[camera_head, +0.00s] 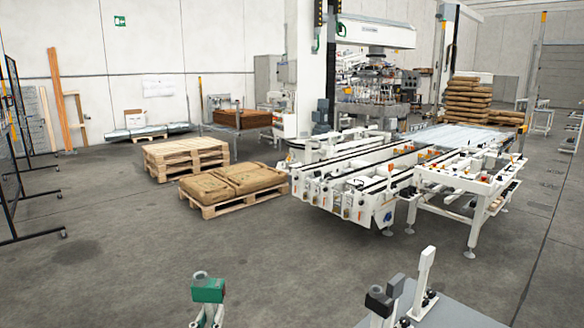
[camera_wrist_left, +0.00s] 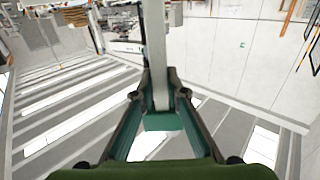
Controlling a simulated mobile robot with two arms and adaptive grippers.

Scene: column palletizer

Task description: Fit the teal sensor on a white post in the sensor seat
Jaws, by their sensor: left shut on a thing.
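The teal sensor (camera_head: 208,291) shows at the bottom of the head view, with a grey round cap on top and its white post below it. My left gripper (camera_head: 207,321) is at the bottom edge of that view, only partly visible. In the left wrist view my left gripper (camera_wrist_left: 161,80) is shut on the white post (camera_wrist_left: 154,45), which runs up out of the picture. A teal patch shows between the fingers there; I cannot tell which part it is. I cannot make out the sensor seat for certain. My right gripper is not in view.
A grey surface (camera_head: 462,315) at bottom right carries a dark grey sensor (camera_head: 379,301) and a white upright piece (camera_head: 426,266). The white conveyor (camera_head: 345,190) stands beyond, with a white side table (camera_head: 465,180). Pallets with brown sacks (camera_head: 232,181) stand left of it. The floor between is clear.

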